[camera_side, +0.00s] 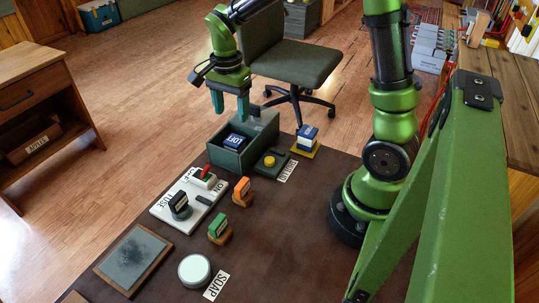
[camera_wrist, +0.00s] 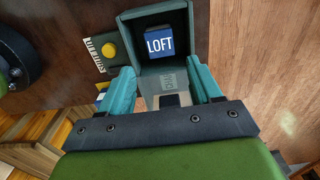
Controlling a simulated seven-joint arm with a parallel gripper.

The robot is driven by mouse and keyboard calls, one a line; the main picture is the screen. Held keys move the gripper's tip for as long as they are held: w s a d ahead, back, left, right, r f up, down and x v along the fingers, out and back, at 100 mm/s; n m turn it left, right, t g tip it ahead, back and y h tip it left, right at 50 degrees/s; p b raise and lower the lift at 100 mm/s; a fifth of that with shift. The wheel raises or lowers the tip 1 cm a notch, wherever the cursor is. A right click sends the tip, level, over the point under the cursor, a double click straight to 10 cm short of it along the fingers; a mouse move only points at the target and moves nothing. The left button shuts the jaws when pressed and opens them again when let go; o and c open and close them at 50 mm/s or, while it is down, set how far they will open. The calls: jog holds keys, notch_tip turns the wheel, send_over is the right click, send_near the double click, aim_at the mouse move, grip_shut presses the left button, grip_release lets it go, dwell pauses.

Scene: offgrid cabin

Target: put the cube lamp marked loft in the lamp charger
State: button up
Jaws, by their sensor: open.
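The blue cube lamp (camera_side: 234,141) with white lettering sits inside a grey-green open box (camera_side: 228,160). In the wrist view the cube lamp (camera_wrist: 160,43) reads LOFT, in the end of the box (camera_wrist: 125,22) far from my fingers. My gripper (camera_side: 230,113) is open and empty, its teal fingers pointing down above the box. In the wrist view my gripper (camera_wrist: 164,88) has its fingers apart, with the cube beyond them. No charger label is readable; I cannot tell whether this box is the lamp charger.
Beside the box are a dark green block with a yellow button (camera_side: 269,161) and a blue-white block on a yellow base (camera_side: 306,138). A white fuse panel (camera_side: 189,195), orange (camera_side: 242,192) and green (camera_side: 219,228) handled stamps, and a round white tin (camera_side: 194,270) stand nearer.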

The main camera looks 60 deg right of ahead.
jog(key=s+a+r+n+t+y, duration=0.1)
jog(key=s+a+r+n+t, duration=0.2)
jog(key=s+r+n, duration=0.2)
jog(key=s+a+r+n+t+y, duration=0.1)
jog(key=s+a+r+n+t, duration=0.2)
jog(key=s+r+n, duration=0.3)
jog(key=s+n+t, duration=0.1)
jog(key=s+n, duration=0.1)
jog(key=n, duration=0.1)
jog(key=shift+s+a, duration=0.25)
jog(key=shift+a, duration=0.15)
